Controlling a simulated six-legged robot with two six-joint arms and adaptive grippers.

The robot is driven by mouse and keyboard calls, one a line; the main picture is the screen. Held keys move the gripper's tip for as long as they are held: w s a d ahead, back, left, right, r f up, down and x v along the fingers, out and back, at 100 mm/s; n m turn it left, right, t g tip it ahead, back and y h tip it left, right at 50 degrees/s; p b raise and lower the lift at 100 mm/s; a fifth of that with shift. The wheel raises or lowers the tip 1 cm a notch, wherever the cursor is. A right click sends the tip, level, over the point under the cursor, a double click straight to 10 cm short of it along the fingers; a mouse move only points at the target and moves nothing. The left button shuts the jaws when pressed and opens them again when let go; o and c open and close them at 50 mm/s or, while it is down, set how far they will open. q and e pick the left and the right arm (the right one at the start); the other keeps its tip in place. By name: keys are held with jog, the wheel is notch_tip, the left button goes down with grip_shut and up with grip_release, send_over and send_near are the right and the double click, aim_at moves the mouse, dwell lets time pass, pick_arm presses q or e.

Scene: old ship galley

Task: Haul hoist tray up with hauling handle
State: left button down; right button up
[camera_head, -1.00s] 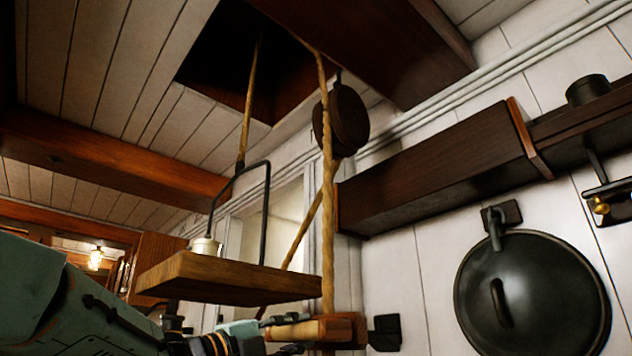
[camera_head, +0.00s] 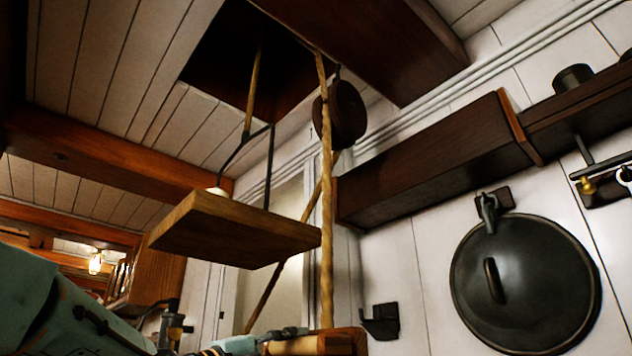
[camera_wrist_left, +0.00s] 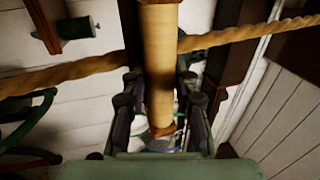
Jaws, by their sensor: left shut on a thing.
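The hoist tray (camera_head: 235,228), a thick wooden board, hangs tilted in the picture from a dark metal bail and a rope below the dark ceiling hatch. The hauling handle (camera_head: 292,347) is a pale wooden bar with a darker block at its right end, low in the head view, by the thick hauling rope (camera_head: 326,220). My left gripper (camera_head: 255,346) is shut on the handle. In the left wrist view, the handle (camera_wrist_left: 159,70) stands between the fingers of my left gripper (camera_wrist_left: 160,118), with the rope crossing behind. My right gripper is not in view.
A round dark pulley (camera_head: 343,115) hangs below the beam. A small white thing (camera_head: 217,191) shows on the tray, mostly hidden. A dark wooden shelf (camera_head: 440,165) and a large black lid (camera_head: 525,285) are on the right wall. A black bracket (camera_head: 381,322) sits near the handle.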

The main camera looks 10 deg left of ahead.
pick_arm(q)
notch_tip(320, 180, down, 21)
jog(key=s+b, duration=0.2)
jog(key=b, duration=0.5)
jog(key=shift+r, duration=0.2)
jog(key=shift+s, duration=0.1)
notch_tip(320, 180, down, 22)
jog(key=s, duration=0.2)
jog(key=shift+s+r, duration=0.15)
jog(key=shift+s, duration=0.05)
